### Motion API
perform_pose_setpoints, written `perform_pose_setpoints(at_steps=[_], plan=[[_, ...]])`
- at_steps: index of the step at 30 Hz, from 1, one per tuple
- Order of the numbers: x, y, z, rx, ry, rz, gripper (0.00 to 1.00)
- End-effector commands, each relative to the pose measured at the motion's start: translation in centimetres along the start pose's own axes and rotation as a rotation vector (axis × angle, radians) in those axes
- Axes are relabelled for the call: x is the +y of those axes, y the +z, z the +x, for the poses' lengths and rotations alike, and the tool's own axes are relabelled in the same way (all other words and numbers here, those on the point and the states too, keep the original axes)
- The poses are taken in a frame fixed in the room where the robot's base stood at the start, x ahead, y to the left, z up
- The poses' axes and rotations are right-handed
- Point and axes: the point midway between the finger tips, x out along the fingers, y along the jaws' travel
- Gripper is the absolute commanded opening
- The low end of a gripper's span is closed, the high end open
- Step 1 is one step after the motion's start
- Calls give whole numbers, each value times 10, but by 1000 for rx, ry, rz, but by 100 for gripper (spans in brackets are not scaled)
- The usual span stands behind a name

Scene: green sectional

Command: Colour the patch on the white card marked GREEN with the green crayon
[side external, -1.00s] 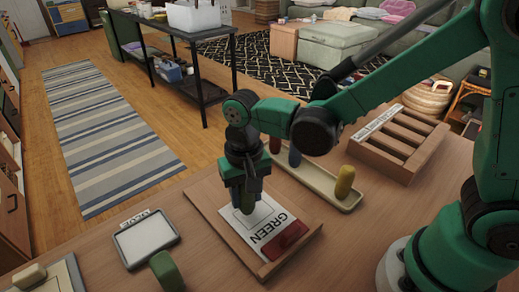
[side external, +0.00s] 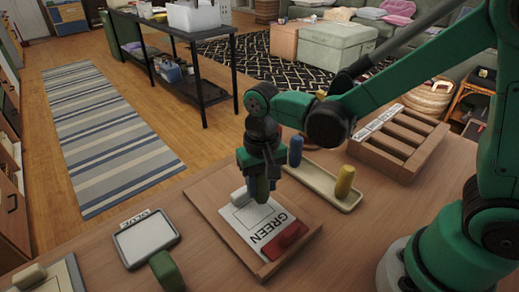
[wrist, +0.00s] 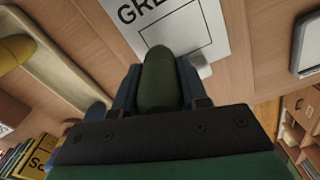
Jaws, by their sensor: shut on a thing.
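The white card (side external: 241,222) marked GREEN lies on a wooden board (side external: 208,215). Its outlined patch (wrist: 187,38) shows white where visible in the wrist view; part of it is hidden by the crayon and gripper. My gripper (side external: 262,194) is shut on the dark green crayon (wrist: 160,82), which stands between the fingers over the patch end of the card. The crayon's tip is hidden, so I cannot tell whether it touches the card.
A red block (side external: 288,236) sits at the card's near right edge, and a small white block (side external: 239,196) at its far left. A tray (side external: 318,182) holds blue (side external: 295,151) and yellow (side external: 345,181) crayons. A slotted wooden rack (side external: 400,143) stands behind. A white pad (side external: 146,240) lies left.

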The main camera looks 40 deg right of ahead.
Motion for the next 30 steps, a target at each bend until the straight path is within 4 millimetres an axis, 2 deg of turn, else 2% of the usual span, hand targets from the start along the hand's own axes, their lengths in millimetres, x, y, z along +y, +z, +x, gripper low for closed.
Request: perform_pose_setpoints(at_steps=[6, 9, 30], plan=[[20, -6, 0, 0, 0, 3, 0], [20, 4, 0, 0, 0, -2, 0], [-42, 22, 0, 0, 0, -3, 0]])
